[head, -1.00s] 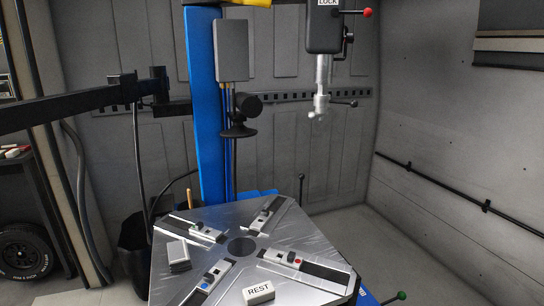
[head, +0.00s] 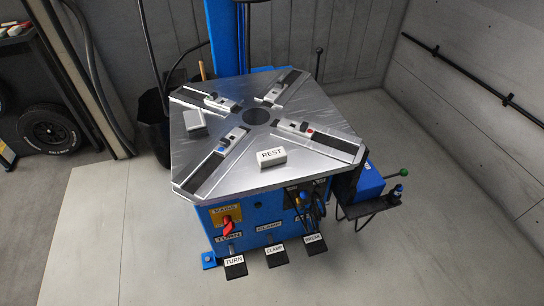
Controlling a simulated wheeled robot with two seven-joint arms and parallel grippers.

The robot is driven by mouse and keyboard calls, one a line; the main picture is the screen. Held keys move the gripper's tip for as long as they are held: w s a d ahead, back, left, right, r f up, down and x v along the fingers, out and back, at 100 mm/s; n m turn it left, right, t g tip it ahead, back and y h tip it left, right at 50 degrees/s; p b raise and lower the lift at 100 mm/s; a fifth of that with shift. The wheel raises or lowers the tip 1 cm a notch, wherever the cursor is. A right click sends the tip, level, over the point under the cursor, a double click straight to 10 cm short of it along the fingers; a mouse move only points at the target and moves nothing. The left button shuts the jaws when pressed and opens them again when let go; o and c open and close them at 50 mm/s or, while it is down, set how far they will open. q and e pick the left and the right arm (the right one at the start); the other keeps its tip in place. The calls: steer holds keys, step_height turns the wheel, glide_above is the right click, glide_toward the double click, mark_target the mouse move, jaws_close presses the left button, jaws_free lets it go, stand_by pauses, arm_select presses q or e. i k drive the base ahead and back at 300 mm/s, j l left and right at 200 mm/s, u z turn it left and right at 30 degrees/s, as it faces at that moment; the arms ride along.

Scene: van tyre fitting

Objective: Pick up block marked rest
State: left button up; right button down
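A small white block marked REST (head: 271,158) lies on the metal turntable (head: 262,182) of the blue tyre machine, near its front edge and right of centre. Its label faces up toward me. A second pale block (head: 194,123) lies on the left part of the turntable; I see no marking on it. Neither of my grippers shows in the head view.
Four-way clamp slides with jaws (head: 294,127) cross the turntable around a dark centre hole (head: 256,116). Pedals (head: 275,256) stick out at the machine's front. A side shelf with a bottle (head: 396,194) is at right. A tyre (head: 48,133) stands far left. The front floor is clear.

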mark_target(270, 158)
steer(key=j+u, duration=0.15)
steer(key=j, duration=0.4)
steer(key=i+j+u, duration=0.2)
steer(key=j, duration=0.3)
steer(key=j+u, duration=0.15)
steer(key=j, duration=0.4)
